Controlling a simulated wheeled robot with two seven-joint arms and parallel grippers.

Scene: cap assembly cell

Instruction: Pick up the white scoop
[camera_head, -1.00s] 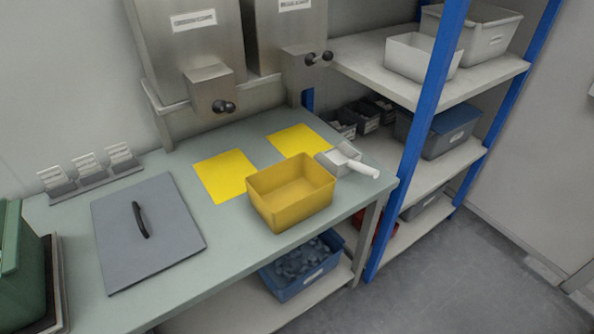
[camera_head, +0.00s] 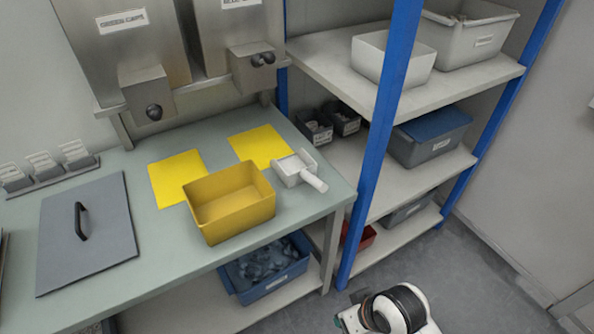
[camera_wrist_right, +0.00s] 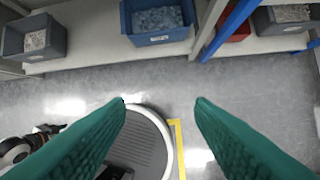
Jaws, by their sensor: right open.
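The white scoop (camera_head: 294,170) lies on the workbench near its right end, with its handle (camera_head: 314,183) pointing to the lower right. It sits just right of the yellow bin (camera_head: 230,203), close to the edge of a yellow mat. In the right wrist view my right gripper (camera_wrist_right: 160,101) is open and empty, its two green fingers spread wide over the floor, away from the scoop. Part of my right arm shows at the bottom of the head view. My left gripper is not in view.
The workbench (camera_head: 150,238) also holds a grey lid (camera_head: 88,230) with a black handle. Steel dispensers (camera_head: 125,45) hang above its back. A blue shelf post (camera_head: 383,130) stands just right of the bench. A blue bin (camera_head: 268,270) sits on the lower shelf.

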